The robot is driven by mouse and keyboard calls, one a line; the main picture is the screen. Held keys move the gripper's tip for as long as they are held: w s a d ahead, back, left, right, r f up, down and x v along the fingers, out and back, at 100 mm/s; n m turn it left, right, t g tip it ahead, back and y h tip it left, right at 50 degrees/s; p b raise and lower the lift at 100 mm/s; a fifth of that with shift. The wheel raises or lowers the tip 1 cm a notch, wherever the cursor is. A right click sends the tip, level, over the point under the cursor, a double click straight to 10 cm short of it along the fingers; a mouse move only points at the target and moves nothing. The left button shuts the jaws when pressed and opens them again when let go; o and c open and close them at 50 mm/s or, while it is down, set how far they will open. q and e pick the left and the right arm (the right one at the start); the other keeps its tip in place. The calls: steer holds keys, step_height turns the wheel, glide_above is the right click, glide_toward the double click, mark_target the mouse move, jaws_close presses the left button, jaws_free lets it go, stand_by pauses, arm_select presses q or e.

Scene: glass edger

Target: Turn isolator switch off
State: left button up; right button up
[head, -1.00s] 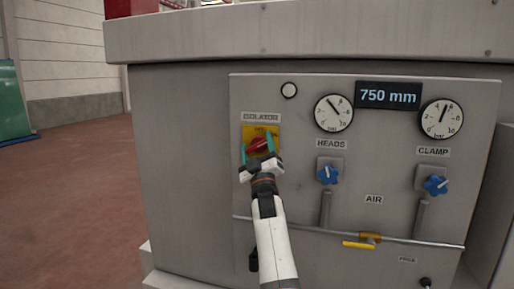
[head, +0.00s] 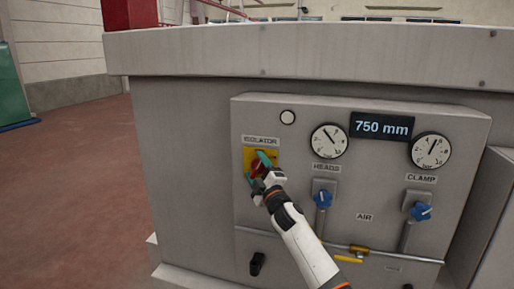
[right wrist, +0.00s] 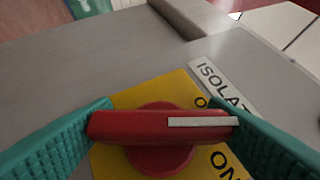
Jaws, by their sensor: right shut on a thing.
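The isolator switch is a red rotary handle (head: 257,169) on a yellow plate (head: 249,157), under the ISOLATOR label at the panel's upper left. My right gripper (head: 259,170) is shut on the handle, its teal fingers on the handle's two ends. In the right wrist view, the red handle (right wrist: 150,126) spans between the fingertips. My left gripper is not in view.
The grey panel also carries two gauges (head: 328,140), a 750 mm display (head: 381,127), blue knobs (head: 323,199) and a yellow-handled valve (head: 349,258). A black knob (head: 257,264) sits below my right arm. Open floor (head: 80,190) lies to the left.

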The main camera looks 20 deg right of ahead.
steer(key=shift+d+r+n+g+p, duration=0.1)
steer(key=shift+r+n+g+p, duration=0.35)
steer(key=shift+p, duration=0.2)
steer(key=shift+f+n+g+p, duration=0.25)
steer(key=shift+n+g+p, duration=0.3)
steer(key=shift+n, duration=0.2)
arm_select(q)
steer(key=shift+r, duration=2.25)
arm_select(e)
steer(key=shift+f+n+g, duration=0.2)
steer(key=shift+n+g, duration=0.6)
steer(key=shift+n, duration=0.1)
steer(key=shift+f, duration=0.1)
steer(key=o, duration=1)
steer(key=shift+c, duration=0.2)
